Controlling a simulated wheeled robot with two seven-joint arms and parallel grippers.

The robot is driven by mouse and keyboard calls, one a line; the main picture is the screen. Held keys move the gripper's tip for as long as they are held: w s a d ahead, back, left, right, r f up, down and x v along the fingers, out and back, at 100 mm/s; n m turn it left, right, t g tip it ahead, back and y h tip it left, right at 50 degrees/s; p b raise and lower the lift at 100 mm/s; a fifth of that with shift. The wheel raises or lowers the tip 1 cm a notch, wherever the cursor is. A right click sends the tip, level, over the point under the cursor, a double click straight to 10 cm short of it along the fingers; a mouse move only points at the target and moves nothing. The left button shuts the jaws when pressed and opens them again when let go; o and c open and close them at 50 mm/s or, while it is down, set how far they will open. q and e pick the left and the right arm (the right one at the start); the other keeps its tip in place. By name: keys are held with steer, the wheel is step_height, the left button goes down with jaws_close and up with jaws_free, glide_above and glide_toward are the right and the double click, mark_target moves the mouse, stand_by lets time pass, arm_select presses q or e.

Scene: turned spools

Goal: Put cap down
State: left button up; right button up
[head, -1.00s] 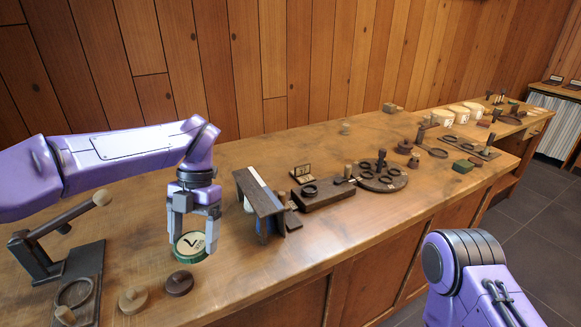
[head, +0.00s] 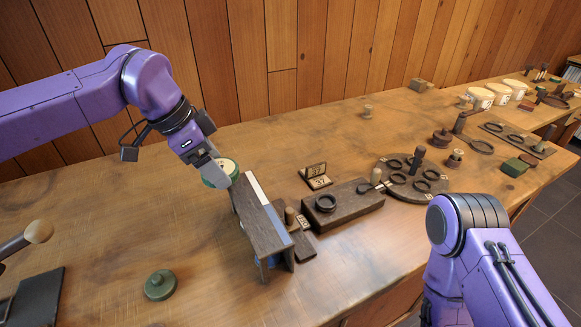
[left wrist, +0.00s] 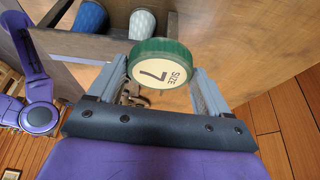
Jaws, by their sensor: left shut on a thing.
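The cap is a green-rimmed disc with a cream label, tilted in the head view (head: 219,173). In the left wrist view the cap (left wrist: 163,63) shows its label, reading "SIZE 7". My left gripper (head: 212,163) is shut on the cap, one finger on each side of its rim. It holds the cap in the air at the far left end of a dark wooden rack (head: 258,225). A blue spool (left wrist: 90,17) and a white spool (left wrist: 142,23) show beyond the cap in the left wrist view. My right arm is at lower right; its gripper is out of view.
Right of the rack stand a numbered card holder (head: 316,176), a wooden block with a ring (head: 345,205) and a round tray (head: 432,187). The bench left of the rack is largely clear.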

arm_select(q)
steer(key=shift+s+r, duration=0.15)
steer(key=shift+a, duration=0.15)
steer(key=a+f+p, duration=0.3)
steer(key=a+f, duration=0.1)
steer(key=a, duration=0.5)
glide_above(171, 223)
steer(key=a, duration=0.1)
steer(key=f, duration=0.5)
steer(key=shift+s+a+f+p, duration=0.1)
steer(key=shift+s+f+p, duration=0.15)
steer(key=shift+f+p, duration=0.15)
step_height(171, 223, down, 3)
steer(key=shift+a+f, duration=0.1)
steer(key=shift+f, duration=0.1)
steer(key=o, duration=0.9)
steer(key=shift+o, duration=0.2)
steer(key=v, duration=1.2)
steer(key=shift+s, duration=0.1)
